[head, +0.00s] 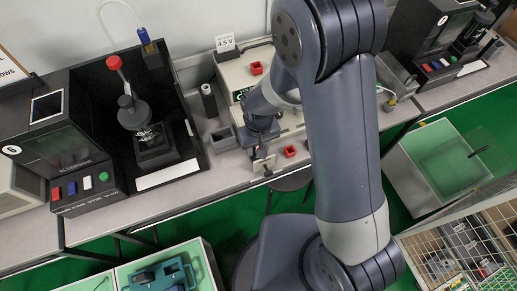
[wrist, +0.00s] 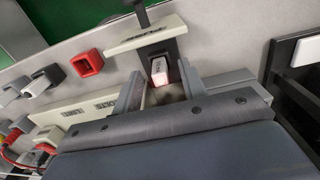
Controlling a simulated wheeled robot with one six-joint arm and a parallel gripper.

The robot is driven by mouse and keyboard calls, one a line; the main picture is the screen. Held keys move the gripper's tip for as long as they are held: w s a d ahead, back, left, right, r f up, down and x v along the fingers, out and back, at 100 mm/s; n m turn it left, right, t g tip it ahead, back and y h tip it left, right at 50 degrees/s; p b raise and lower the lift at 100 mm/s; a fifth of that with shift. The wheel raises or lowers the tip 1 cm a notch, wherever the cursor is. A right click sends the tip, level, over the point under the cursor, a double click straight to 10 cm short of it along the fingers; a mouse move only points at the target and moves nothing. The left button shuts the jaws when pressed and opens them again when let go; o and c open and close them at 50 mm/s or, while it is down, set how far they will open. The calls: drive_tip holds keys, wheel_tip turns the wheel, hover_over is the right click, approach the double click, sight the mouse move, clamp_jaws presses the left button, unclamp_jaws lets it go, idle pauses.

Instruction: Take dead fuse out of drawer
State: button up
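The fuse drawer (wrist: 150,36), with a pale front plate lettered FUSE, stands pulled out of its housing in the wrist view. Its pale plate also shows in the head view (head: 263,163), just below my gripper. A small pale fuse with a pinkish-red end (wrist: 159,72) sits in the drawer channel behind the plate. My gripper (wrist: 162,72) is open, with one finger on each side of the fuse and gaps visible. I cannot tell how deep the fingertips are. In the head view my gripper (head: 261,148) is over the drawer, and the fuse is hidden.
A red square socket (wrist: 88,62) and grey ones lie left of the drawer. The pale tester (head: 243,75) stands behind my arm. A black tester with a red-knobbed lever (head: 114,63) is at the left. A green-lined bin (head: 440,160) is at the right.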

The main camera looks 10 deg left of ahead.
drive_tip(key=shift+f, duration=0.15)
drive_tip(key=shift+c, duration=0.6)
clamp_jaws()
